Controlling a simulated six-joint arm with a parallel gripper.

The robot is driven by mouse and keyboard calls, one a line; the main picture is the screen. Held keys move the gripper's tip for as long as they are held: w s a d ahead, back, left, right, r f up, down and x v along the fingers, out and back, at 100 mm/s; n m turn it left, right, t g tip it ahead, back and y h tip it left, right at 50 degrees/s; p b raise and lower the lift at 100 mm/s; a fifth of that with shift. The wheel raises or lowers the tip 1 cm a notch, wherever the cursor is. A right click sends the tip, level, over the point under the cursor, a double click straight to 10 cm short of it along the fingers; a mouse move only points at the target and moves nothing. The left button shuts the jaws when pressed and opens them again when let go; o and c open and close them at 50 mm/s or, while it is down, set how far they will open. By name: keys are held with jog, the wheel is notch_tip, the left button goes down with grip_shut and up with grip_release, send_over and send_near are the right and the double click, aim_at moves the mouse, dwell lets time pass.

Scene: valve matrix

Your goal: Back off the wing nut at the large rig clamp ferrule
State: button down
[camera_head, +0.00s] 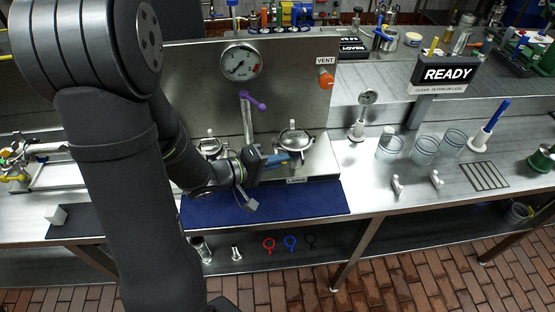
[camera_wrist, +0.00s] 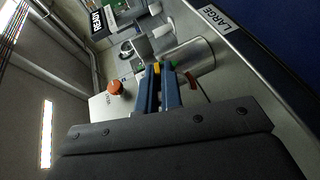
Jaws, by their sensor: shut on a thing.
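The large rig clamp ferrule (camera_head: 294,140) is a silver rounded fitting on the steel rig, behind the small label plate. In the wrist view it is a shiny metal cylinder (camera_wrist: 196,58) close beyond the fingers, near the LARGE label (camera_wrist: 217,18). My gripper (camera_head: 285,159) reaches in from the left at the front of this ferrule. In the wrist view its two blue fingers (camera_wrist: 162,75) are close together, shut at the clamp's side. The wing nut between the fingertips is mostly hidden, and its turn angle cannot be told.
A second silver fitting (camera_head: 210,146) stands left, partly behind my arm. A purple-handled lever (camera_head: 253,101), a pressure gauge (camera_head: 240,62) and an orange VENT knob (camera_head: 326,79) are behind. A blue mat (camera_head: 300,204) lies clear in front. Glass beakers (camera_head: 425,150) stand right.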

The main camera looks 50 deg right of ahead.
jog(key=shift+w+n+g+h, duration=0.1)
jog(key=shift+n+g+h, duration=0.2)
jog(key=shift+h, duration=0.4)
jog(key=c, duration=1.6)
grip_release()
jog(key=shift+a, duration=0.1)
jog(key=v, duration=1.7)
jog(key=shift+w+r, duration=0.1)
